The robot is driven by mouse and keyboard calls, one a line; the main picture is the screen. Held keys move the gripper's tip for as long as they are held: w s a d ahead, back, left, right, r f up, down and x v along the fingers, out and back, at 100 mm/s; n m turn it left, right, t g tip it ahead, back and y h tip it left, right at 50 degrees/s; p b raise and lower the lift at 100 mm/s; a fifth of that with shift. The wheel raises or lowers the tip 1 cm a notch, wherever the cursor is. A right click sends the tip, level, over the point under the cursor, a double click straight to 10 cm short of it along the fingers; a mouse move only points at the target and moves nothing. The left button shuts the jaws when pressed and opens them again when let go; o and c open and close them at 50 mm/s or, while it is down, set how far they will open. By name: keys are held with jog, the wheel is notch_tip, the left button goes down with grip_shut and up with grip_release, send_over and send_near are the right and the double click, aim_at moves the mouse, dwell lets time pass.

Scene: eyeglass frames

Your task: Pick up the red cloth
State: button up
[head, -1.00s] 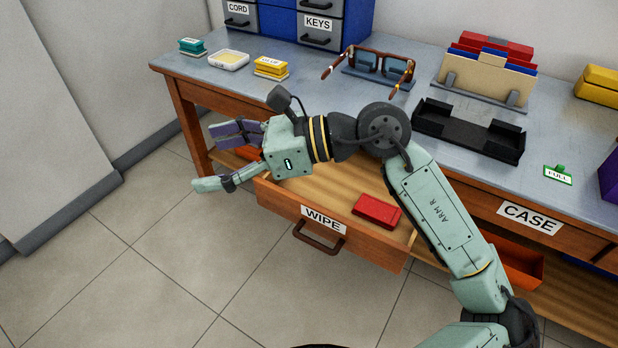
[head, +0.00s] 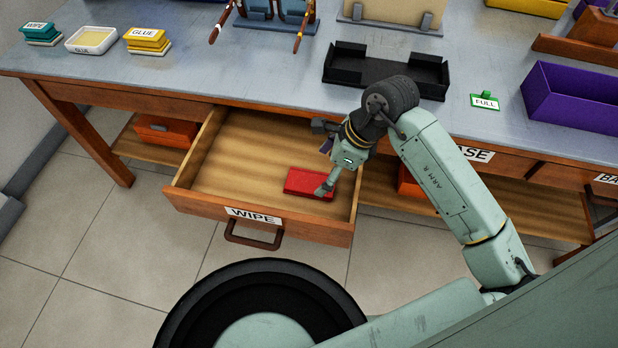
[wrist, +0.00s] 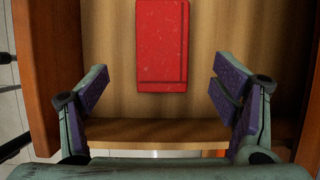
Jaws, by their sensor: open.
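The red cloth (head: 308,184) is a folded, flat rectangle lying in the open drawer labelled WIPE (head: 240,208), toward the drawer's right side. In the wrist view the cloth (wrist: 163,45) lies on the wooden drawer floor at the top middle, ahead of the fingertips. My gripper (wrist: 164,85) is open and empty, its purple-padded fingers spread wider than the cloth. In the head view my gripper (head: 325,170) is over the right part of the drawer, beside the cloth and partly overlapping it in the picture. The exact height between them is hard to tell.
The drawer's side walls rise close to both fingers in the wrist view. The tabletop (head: 200,75) is behind and above the drawer. It holds a black tray (head: 385,75), a purple bin (head: 570,105), glasses on a stand (head: 262,12) and a green FULL tag (head: 484,101).

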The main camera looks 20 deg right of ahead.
aim_at(314, 181)
jog(key=shift+w+p+x, duration=0.1)
jog(key=shift+p+x, duration=0.55)
jog(key=shift+x, duration=0.85)
jog(key=shift+w+p+x, duration=0.15)
jog(key=shift+p+x, duration=0.45)
jog(key=shift+x, duration=0.9)
jog(key=shift+r, duration=0.1)
jog(key=shift+c, duration=0.5)
jog(key=c, duration=1)
jog(key=shift+c, duration=0.2)
notch_tip(314, 181, up, 10)
jog(key=b, duration=0.2)
